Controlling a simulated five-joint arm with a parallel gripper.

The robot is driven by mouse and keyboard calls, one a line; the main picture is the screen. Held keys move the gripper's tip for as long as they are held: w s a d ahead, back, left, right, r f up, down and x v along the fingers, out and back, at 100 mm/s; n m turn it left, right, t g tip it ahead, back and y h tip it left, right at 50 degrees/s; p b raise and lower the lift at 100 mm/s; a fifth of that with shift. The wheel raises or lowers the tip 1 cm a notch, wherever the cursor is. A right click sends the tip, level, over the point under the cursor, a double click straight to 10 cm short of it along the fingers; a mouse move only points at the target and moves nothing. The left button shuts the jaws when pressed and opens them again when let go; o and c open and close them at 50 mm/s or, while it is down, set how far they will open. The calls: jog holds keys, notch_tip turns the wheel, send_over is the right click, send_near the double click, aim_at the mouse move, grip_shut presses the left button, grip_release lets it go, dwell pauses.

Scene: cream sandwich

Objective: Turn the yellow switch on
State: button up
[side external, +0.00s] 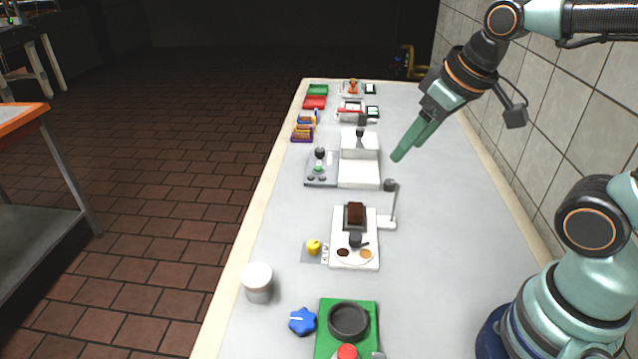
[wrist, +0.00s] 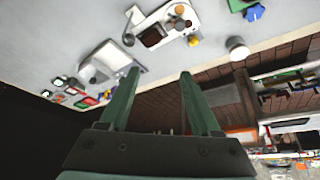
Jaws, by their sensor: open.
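The yellow switch (side external: 313,246) is a small round yellow knob on a grey plate at the left edge of a white station. It also shows in the wrist view (wrist: 194,41), small, near the top right of centre. Which way it is set is too small to tell. My gripper (side external: 399,152) has green fingers and hangs above the counter, beyond the switch and to its right, well apart from it. In the wrist view my gripper (wrist: 160,73) is open with nothing between its fingers.
The white station (side external: 343,258) holds a dark brown block (side external: 355,214) and small sauce dishes, with a grey lamp-like arm (side external: 393,205) beside it. A white cup (side external: 257,282), blue knob (side external: 302,321) and green tray (side external: 326,310) stand nearer. The counter's right side is clear. A tiled wall runs along the right.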

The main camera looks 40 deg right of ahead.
jog(key=w+a+f+n+g, duration=0.3)
jog(key=w+a+n, duration=0.2)
jog(key=w+n, duration=0.15)
jog(key=n+g, duration=0.2)
jog(key=n, duration=0.3)
send_near(314, 243)
notch_tip(314, 243, down, 9)
jog(key=shift+w+r, duration=0.1)
jog(key=shift+r, duration=0.05)
jog(key=shift+a, duration=0.1)
grip_shut()
